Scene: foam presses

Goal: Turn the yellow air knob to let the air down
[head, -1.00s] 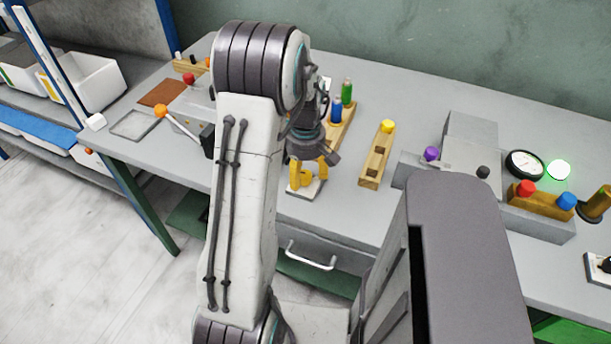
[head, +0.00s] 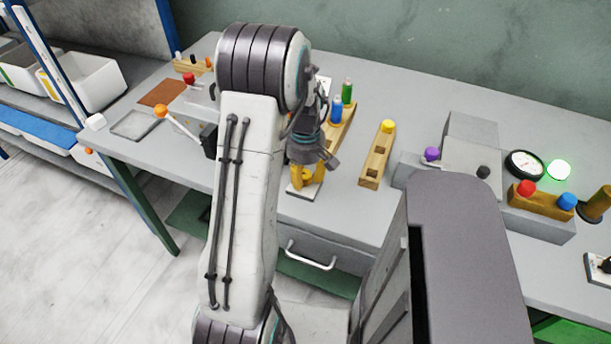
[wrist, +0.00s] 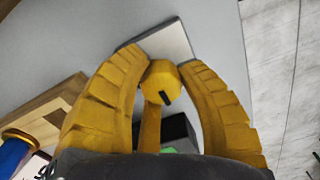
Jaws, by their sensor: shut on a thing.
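The yellow air knob (wrist: 162,82) shows in the wrist view between my yellow fingers, with a short dark mark on its face. It sits over a pale plate (wrist: 165,42), which also shows in the head view (head: 294,191) near the bench's front edge. My gripper (wrist: 163,70) is shut on the knob, one finger on each side. In the head view my gripper (head: 307,180) points down over the plate, and its fingers largely hide the knob.
A wooden block with a yellow-topped peg (head: 387,127) stands just right of my gripper. Farther right are a grey press (head: 470,155), a round gauge (head: 524,165) and a lit green lamp (head: 558,169).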

